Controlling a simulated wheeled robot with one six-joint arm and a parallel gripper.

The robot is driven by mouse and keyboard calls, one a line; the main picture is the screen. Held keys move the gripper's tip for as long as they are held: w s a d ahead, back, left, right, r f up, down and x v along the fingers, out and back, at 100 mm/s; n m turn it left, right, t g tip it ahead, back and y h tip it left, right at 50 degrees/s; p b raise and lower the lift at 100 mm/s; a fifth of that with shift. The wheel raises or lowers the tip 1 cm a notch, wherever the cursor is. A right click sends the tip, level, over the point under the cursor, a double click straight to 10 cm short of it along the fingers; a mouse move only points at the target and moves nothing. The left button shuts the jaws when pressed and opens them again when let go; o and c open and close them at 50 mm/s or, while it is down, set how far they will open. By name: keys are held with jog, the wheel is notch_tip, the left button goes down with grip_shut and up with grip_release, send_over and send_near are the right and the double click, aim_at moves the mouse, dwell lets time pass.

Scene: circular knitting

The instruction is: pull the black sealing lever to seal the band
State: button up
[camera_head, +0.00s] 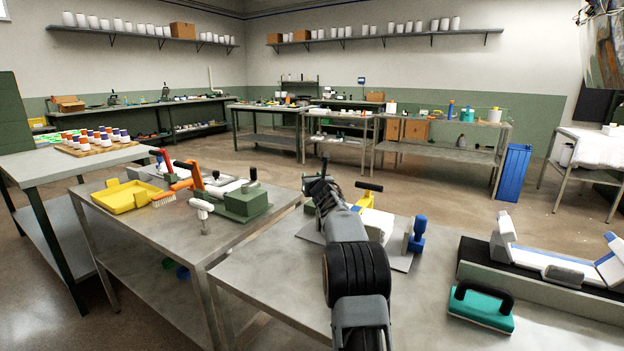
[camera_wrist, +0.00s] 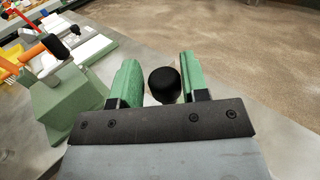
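In the wrist view, a round black knob (camera_wrist: 164,82) shows between the two green fingertips of my gripper (camera_wrist: 158,84). It looks like the end of the black lever; its stem is hidden behind the gripper body. The fingers are apart, with a visible gap between the knob and the left finger; the right finger is close to the knob, and I cannot tell if they touch. In the head view, my gripper (camera_head: 318,188) is over the far left of the front table, and my arm hides most of what lies there. The band cannot be made out.
A green block (camera_head: 242,201) and a yellow tray (camera_head: 128,196) are on the left table. A teal-based tool (camera_head: 481,306) lies at front right.

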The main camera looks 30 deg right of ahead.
jog(key=shift+s+d+b, duration=0.25)
jog(key=shift+s+d, duration=0.2)
jog(key=shift+s, duration=0.4)
jog(key=shift+s+d+b, duration=0.25)
jog(key=shift+s+d, duration=0.25)
jog(key=shift+s, duration=0.35)
jog(key=shift+s+d+b, duration=0.25)
jog(key=shift+s+d, duration=0.2)
jog(key=shift+s, duration=0.4)
jog(key=o, duration=0.3)
jog(key=shift+b+v, duration=2)
jog(key=shift+v, duration=1.05)
